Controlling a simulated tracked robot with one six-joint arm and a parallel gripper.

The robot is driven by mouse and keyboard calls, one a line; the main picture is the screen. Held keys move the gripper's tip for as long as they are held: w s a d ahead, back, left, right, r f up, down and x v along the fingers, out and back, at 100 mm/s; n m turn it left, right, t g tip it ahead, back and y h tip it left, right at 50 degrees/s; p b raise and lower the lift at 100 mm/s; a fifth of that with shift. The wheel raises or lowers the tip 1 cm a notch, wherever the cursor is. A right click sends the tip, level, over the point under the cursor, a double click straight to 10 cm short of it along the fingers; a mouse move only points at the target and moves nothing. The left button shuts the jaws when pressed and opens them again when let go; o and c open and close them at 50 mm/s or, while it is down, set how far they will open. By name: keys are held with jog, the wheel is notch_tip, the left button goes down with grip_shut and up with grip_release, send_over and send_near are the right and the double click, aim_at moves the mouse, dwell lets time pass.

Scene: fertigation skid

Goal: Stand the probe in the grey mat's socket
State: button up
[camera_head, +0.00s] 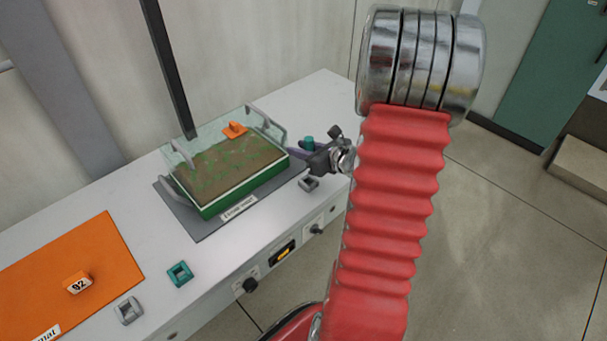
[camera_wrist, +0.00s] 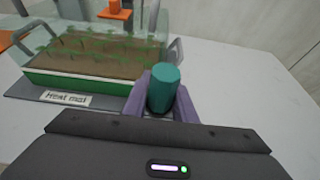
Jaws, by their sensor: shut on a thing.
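The probe shows as a teal cylinder (camera_wrist: 164,88) between the purple fingers of my gripper (camera_wrist: 163,103) in the wrist view. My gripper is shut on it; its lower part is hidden. In the head view the teal top (camera_head: 308,142) stands upright beside my gripper (camera_head: 299,153), right of the planted tray. The grey mat (camera_head: 212,225), labelled as a heat mat, lies under the tray. A small grey socket block (camera_head: 309,183) sits on the bench by the mat's right corner, below my gripper in the picture. Whether the probe's foot touches anything cannot be seen.
The bench's far right is clear.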

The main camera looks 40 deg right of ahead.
jog(key=shift+f, duration=2.1)
jog(key=shift+f, duration=0.1)
jog(key=shift+f, duration=1.95)
jog(key=shift+f, duration=0.1)
jog(key=o, duration=1)
jog(key=shift+o, duration=0.2)
jog(key=v, duration=1.2)
